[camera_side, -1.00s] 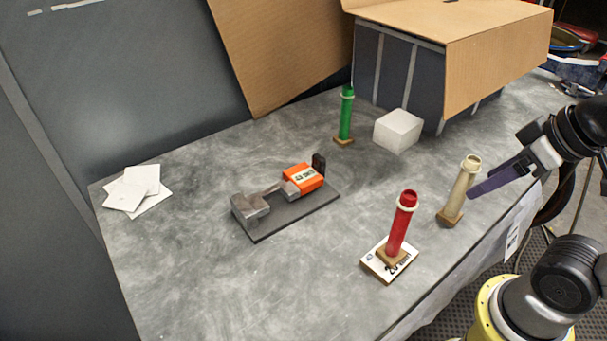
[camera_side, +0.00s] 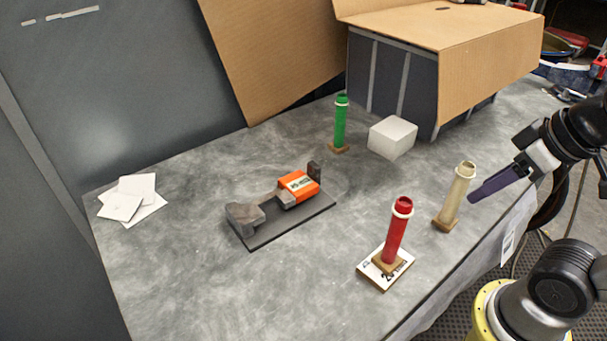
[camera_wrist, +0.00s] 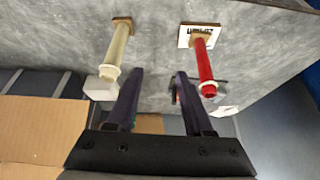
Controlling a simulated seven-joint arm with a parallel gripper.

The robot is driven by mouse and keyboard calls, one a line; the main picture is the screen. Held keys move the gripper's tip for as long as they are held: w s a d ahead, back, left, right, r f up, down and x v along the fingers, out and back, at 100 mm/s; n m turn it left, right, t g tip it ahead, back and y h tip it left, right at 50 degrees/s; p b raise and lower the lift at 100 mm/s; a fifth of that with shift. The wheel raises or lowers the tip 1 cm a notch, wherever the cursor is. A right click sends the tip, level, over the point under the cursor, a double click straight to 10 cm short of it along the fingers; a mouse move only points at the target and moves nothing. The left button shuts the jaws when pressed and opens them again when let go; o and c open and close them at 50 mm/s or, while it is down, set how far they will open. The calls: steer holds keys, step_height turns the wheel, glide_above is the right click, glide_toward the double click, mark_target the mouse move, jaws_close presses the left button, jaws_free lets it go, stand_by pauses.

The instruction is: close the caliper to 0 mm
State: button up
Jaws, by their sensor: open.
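The caliper lies on a dark base plate (camera_side: 290,224) in the middle of the table in the side view. It has a grey fixed jaw (camera_side: 244,217) at its left end and an orange sliding block (camera_side: 299,186) with a label on its right part. A gap with a rail shows between them. A dark upright tab (camera_side: 314,172) stands at the right end. My gripper (camera_side: 470,198) is at the right, above the table edge, far from the caliper. In the wrist view, my gripper (camera_wrist: 159,72) has its two fingers apart and nothing between them. The caliper is mostly hidden there.
A red post (camera_side: 396,232) stands on a white card, with a cream post (camera_side: 456,195) between it and my gripper. A green post (camera_side: 341,123) and white block (camera_side: 392,137) stand behind. A cardboard-topped box (camera_side: 440,45) is at the back; white papers (camera_side: 133,198) lie left.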

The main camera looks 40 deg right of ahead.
steer(key=w+r, duration=0.7)
steer(key=r, duration=0.3)
steer(key=w+a+r+g, duration=0.2)
steer(key=w+r, duration=0.1)
steer(key=w, duration=0.6)
steer(key=g, duration=0.3)
glide_above(314, 165)
step_height(314, 165, down, 12)
step_height(314, 165, down, 14)
steer(key=shift+r, duration=0.2)
jaws_close()
steer(key=shift+r, duration=0.1)
